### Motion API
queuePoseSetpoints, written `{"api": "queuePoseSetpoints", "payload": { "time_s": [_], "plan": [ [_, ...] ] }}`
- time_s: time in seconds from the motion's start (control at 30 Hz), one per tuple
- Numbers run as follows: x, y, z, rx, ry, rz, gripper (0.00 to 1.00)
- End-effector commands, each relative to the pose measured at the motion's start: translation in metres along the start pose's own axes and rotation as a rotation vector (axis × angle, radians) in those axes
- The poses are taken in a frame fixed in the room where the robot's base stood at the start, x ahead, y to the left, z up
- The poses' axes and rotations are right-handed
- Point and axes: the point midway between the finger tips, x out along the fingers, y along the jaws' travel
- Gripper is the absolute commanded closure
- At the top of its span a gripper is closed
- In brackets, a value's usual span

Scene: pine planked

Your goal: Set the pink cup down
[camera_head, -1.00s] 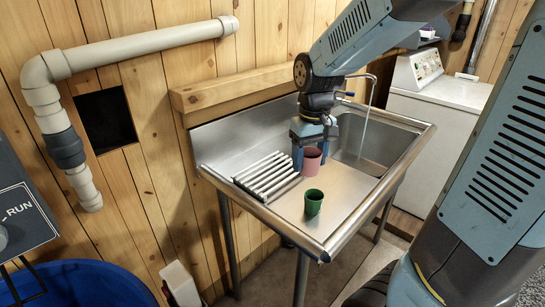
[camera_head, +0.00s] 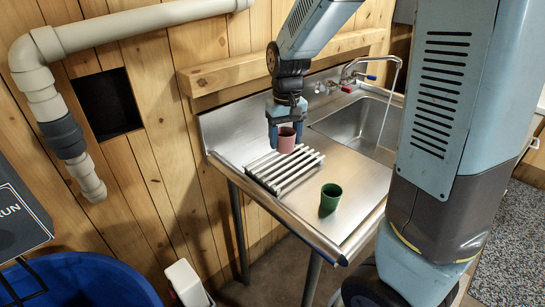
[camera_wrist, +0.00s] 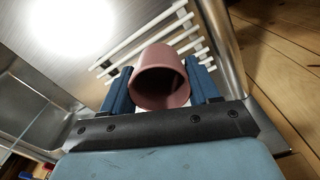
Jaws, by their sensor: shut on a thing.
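The pink cup (camera_head: 287,140) is upright between the fingers of my gripper (camera_head: 285,134), at the back of the slatted white rack (camera_head: 268,174). In the wrist view the pink cup (camera_wrist: 160,82) sits between the two blue fingers of my gripper (camera_wrist: 160,88), its open mouth towards the camera. The rack's slats (camera_wrist: 142,30) show beyond and beside the cup. I cannot tell whether the cup's base touches the slats. The rack lies on the steel drainboard of the sink unit (camera_head: 356,184).
A green cup (camera_head: 330,198) stands on the drainboard to the right of the rack. The basin (camera_head: 352,128) with a running tap (camera_head: 372,62) lies further right. A wooden ledge (camera_head: 235,75) runs along the wall behind. Bare steel lies between rack and basin.

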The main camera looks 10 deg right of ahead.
Motion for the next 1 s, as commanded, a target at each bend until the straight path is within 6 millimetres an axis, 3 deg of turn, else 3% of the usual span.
{"api": "queuePoseSetpoints", "payload": {
  "time_s": [0.3,0.63,0.83,1.0],
  "plan": [
    [0.043,-0.019,-0.026,0.001,-0.003,0.001,0.68],
    [0.058,-0.026,-0.036,0.001,-0.003,0.0,0.68],
    [0.083,-0.026,-0.036,0.002,-0.003,0.001,0.68],
    [0.087,-0.026,-0.037,0.001,0.001,0.0,0.68]
  ]
}}
